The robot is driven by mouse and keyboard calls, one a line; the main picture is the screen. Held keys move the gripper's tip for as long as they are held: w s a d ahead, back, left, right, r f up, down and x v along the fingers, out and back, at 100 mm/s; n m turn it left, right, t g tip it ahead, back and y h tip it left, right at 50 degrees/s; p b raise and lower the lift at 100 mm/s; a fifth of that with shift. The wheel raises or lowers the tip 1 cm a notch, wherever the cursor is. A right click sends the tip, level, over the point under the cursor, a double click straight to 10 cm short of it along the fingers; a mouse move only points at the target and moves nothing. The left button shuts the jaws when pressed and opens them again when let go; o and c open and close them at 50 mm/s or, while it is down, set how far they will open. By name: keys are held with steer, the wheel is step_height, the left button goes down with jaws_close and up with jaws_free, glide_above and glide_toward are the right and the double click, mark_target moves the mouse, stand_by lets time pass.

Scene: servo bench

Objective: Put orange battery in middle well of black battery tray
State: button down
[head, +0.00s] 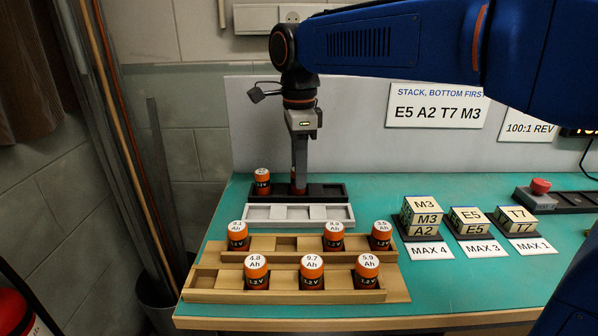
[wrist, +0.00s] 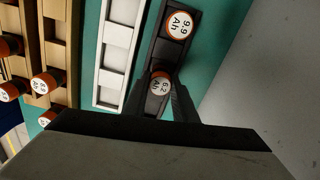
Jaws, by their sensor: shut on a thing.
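The black battery tray (head: 332,191) lies at the back of the bench; it also shows in the wrist view (wrist: 166,53). An orange battery (head: 262,184) stands in its left well, its top reading 9.9 Ah in the wrist view (wrist: 180,25). My gripper (head: 299,183) points straight down at the middle of the tray. It is shut on another orange battery, marked 6.2 Ah in the wrist view (wrist: 159,84). This held battery looks upright, at or just over the middle well. The fingers mostly hide it in the head view, and I cannot tell whether it is seated.
A white tray (head: 262,212) lies in front, empty. Two wooden racks (head: 213,254) (head: 207,283) nearer the front hold several orange batteries. Stacked labelled blocks (head: 470,221) and a red button (head: 540,186) stand to the right. A back panel (head: 360,150) rises behind the tray.

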steer(key=shift+f, duration=0.2)
steer(key=c, duration=1.4)
jaws_free()
steer(key=shift+f, duration=0.1)
steer(key=shift+c, duration=0.2)
step_height(320, 180, up, 12)
